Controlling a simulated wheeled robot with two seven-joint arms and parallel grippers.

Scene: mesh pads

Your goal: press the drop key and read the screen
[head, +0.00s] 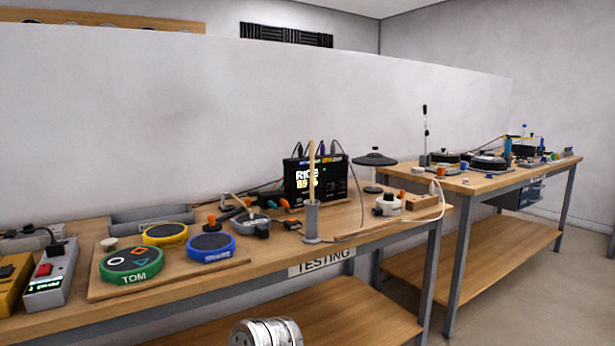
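A black box with a lit screen (306,182) stands at the back of the near bench. Its screen shows "RIDE" in white with a yellow line below, perhaps "89%", too small to read surely. Cables rise from its top. No key marked drop is legible. A green pad marked "TOM" (131,263), a yellow pad (165,234) and a blue pad (211,246) lie on a wooden board; the blue lettering is hard to read. A grey box (52,278) with a small green display and a red part stands at the left.
The near bench (300,253) carries a "TESTING" label. An upright grey holder with a wooden stick (312,220) stands before the screen box, partly covering it. A white-and-black device (388,205) is to the right. A second, cluttered bench (450,184) stands beyond; floor is clear at right.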

